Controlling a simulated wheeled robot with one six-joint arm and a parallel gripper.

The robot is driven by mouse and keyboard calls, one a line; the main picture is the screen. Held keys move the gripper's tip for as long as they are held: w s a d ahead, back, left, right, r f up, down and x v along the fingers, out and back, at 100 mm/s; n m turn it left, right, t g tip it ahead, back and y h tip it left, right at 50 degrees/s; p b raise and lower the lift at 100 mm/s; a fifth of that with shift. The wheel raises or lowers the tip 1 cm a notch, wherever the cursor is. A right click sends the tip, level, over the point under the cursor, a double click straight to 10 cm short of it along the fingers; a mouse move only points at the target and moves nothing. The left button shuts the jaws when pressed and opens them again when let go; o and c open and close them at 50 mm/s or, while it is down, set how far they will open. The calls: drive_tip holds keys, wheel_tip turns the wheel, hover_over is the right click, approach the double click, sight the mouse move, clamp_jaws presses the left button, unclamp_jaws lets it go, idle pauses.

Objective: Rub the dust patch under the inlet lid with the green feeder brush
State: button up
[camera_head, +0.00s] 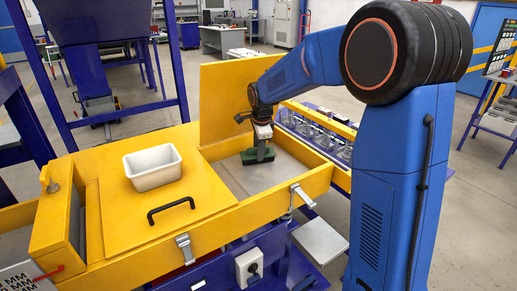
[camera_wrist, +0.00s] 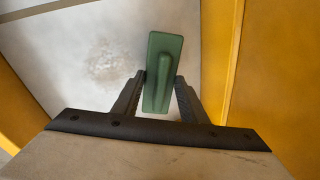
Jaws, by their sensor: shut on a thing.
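The green feeder brush (camera_head: 258,156) is inside the yellow inlet box, low over its grey floor. My gripper (camera_head: 263,140) is shut on the brush from above. In the wrist view the green brush (camera_wrist: 163,75) stands between the two dark fingers of my gripper (camera_wrist: 160,92). The pale dust patch (camera_wrist: 112,64) lies on the grey floor to the left of the brush in the wrist view. Whether the brush touches the floor I cannot tell. The inlet lid (camera_head: 228,101) stands open, upright at the back of the box.
A white tray (camera_head: 152,168) sits on a closed yellow lid with a black handle (camera_head: 171,210), left of the opening. Yellow walls (camera_wrist: 275,80) border the floor closely. A metal latch (camera_head: 302,194) is on the front wall. A control box (camera_head: 249,267) hangs below.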

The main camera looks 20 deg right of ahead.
drive_tip(key=shift+f, duration=0.3)
drive_tip(key=shift+s, duration=4.25)
drive_tip(key=shift+s+f, duration=0.15)
drive_tip(key=shift+s, duration=4.1)
drive_tip(key=shift+w, duration=0.1)
drive_tip(key=shift+w, duration=4.2)
